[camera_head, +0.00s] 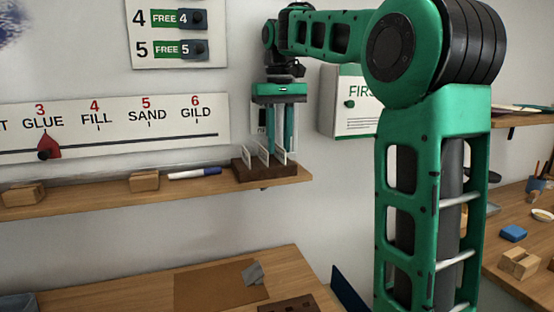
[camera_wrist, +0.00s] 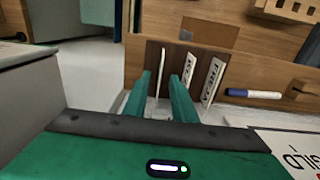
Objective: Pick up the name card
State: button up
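Several white cards stand upright in a dark wooden rack (camera_head: 266,173) on the wall shelf; the rack also shows in the wrist view (camera_wrist: 205,45). In the wrist view, one thin card (camera_wrist: 161,72) is seen edge-on, and two lettered cards (camera_wrist: 188,72) and (camera_wrist: 212,82) stand to its right. Their words are too small to read surely. My gripper (camera_head: 283,148) points down over the rack. In the wrist view its two green fingers (camera_wrist: 162,90) stand apart on either side of the edge-on card, with a gap showing on both sides.
A blue-capped marker (camera_head: 194,173) and wooden blocks (camera_head: 144,181) and (camera_head: 24,194) lie left of the rack on the shelf (camera_head: 100,206). A wall cabinet (camera_head: 345,103) is close to the right of my gripper. A lower bench (camera_head: 150,295) is below.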

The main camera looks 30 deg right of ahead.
grip_shut()
jog(key=shift+r, duration=0.1)
jog(key=shift+r, duration=1.65)
jog(key=s+a, duration=0.3)
jog(key=s, duration=1.4)
jog(key=shift+s+a+r, duration=0.15)
jog(key=shift+s+r, duration=0.05)
jog(key=shift+r, duration=1.05)
jog(key=shift+s+a+r, duration=0.1)
jog(key=shift+s+r, duration=0.05)
jog(key=shift+r, duration=1.05)
